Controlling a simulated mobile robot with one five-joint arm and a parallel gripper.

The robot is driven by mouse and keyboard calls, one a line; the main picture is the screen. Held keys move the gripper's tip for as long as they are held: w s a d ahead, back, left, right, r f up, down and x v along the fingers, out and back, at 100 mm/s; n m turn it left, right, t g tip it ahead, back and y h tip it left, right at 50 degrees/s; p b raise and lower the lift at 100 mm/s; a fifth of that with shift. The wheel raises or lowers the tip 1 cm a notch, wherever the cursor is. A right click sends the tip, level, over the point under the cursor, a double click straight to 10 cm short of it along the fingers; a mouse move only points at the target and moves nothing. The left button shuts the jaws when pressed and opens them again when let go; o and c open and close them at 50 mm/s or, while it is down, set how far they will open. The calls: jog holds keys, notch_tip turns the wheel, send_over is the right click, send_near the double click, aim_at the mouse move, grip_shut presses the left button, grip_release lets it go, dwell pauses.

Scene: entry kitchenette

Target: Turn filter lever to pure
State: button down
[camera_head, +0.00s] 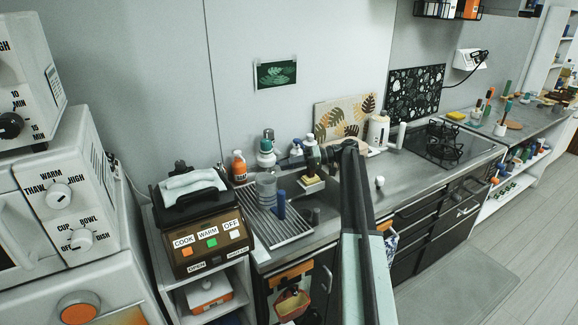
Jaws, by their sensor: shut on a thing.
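My gripper (308,158) is at the end of my long arm, which reaches up from the bottom middle and bends left over the sink. It is small and dark in this view. It is shut on a small part at the tap, which appears to be the filter lever. The jaws and arm mostly hide the lever and tap, so I cannot read the lever's setting.
A draining rack (285,228) with a clear cup (265,188) and blue sponge-like block (281,205) lies left of my arm. Bottles (240,166) stand behind it. A cooker box (205,240) is at left. The counter (410,180) right of my arm is mostly clear.

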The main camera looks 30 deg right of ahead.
jog(key=shift+w+a, duration=0.1)
jog(key=shift+w, duration=0.05)
jog(key=c, duration=1.3)
grip_release()
jog(key=shift+a, duration=0.1)
jog(key=p+v, duration=0.1)
jog(key=v, duration=0.6)
jog(key=shift+d+p, duration=0.35)
